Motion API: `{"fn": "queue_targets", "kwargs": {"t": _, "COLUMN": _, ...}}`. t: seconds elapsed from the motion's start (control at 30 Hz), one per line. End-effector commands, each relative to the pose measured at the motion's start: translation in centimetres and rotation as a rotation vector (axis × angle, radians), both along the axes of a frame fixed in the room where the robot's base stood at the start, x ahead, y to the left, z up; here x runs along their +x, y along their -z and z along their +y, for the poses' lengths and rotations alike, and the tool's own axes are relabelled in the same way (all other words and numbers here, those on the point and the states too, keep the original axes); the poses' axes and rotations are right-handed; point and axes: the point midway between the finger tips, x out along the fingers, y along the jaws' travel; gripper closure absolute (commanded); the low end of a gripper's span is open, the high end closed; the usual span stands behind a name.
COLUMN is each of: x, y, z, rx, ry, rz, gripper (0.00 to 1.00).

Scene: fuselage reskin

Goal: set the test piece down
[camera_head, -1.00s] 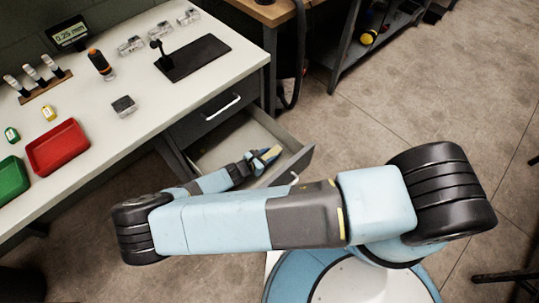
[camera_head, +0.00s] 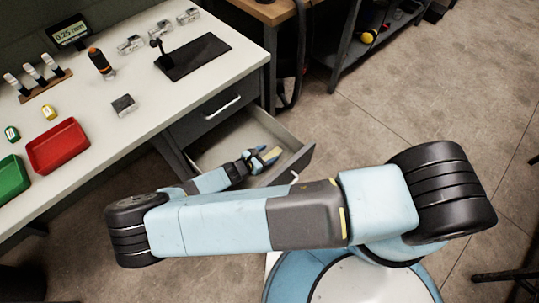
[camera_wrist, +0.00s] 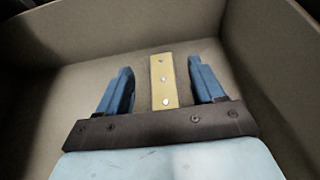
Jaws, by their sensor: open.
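My gripper (camera_wrist: 162,85) is open inside the drawer, one blue finger on each side of the strip, with a gap between each finger and the strip. In the head view my gripper (camera_head: 262,158) reaches down into the drawer. The strip's near end is hidden behind the gripper's dark palm.
The drawer's walls (camera_wrist: 272,70) stand close around my gripper. The bench (camera_head: 150,90) above carries a red tray (camera_head: 57,147), a green tray (camera_head: 10,180), a black plate with a stand (camera_head: 195,57), an orange-topped tool (camera_head: 100,62) and a small display (camera_head: 69,33).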

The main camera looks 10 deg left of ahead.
Motion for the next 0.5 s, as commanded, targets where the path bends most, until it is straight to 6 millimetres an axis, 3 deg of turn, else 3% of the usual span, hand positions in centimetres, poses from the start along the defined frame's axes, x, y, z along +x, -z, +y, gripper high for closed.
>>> {"fn": "queue_targets", "kwargs": {"t": 0.5, "x": -6.7, "y": -3.6, "z": 5.7, "rx": 0.002, "ry": -0.001, "rz": 0.001, "gripper": 0.32}}
